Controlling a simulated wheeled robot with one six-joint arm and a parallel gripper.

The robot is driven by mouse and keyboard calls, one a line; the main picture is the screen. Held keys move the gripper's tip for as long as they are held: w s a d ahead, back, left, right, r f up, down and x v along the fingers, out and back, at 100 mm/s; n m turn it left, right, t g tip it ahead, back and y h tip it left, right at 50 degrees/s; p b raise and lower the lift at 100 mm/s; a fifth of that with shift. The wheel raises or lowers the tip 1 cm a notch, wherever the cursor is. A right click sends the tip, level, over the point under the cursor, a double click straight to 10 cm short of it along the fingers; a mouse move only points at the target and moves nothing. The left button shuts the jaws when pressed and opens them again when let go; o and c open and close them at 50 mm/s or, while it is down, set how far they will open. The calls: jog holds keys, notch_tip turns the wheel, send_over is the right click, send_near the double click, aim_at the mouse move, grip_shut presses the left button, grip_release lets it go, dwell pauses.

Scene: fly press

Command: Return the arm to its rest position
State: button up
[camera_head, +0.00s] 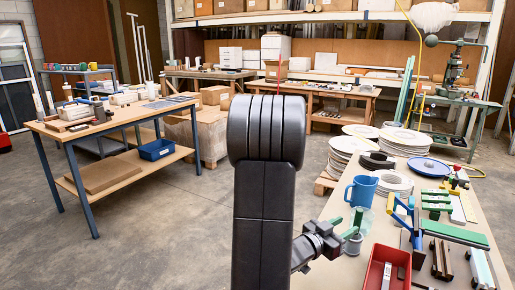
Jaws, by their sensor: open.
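My arm's thick dark link stands upright in the middle of the camera_head view and hides what is behind it. The wrist extends right from its lower end, over the left edge of the near right table (330,275).
The right table holds plate stacks (354,148), a red bin (386,268) and several green and blue tools. A green fly press (455,68) stands at the back right. A wooden workbench (110,122) with a blue bin (156,150) stands left. Floor between is clear.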

aim_at(359, 210)
jog(key=x, duration=0.7)
jog(key=shift+s+a+r+p, duration=0.15)
jog(key=shift+r+p, duration=0.35)
jog(key=shift+r, duration=1.35)
jog(key=shift+f, duration=0.1)
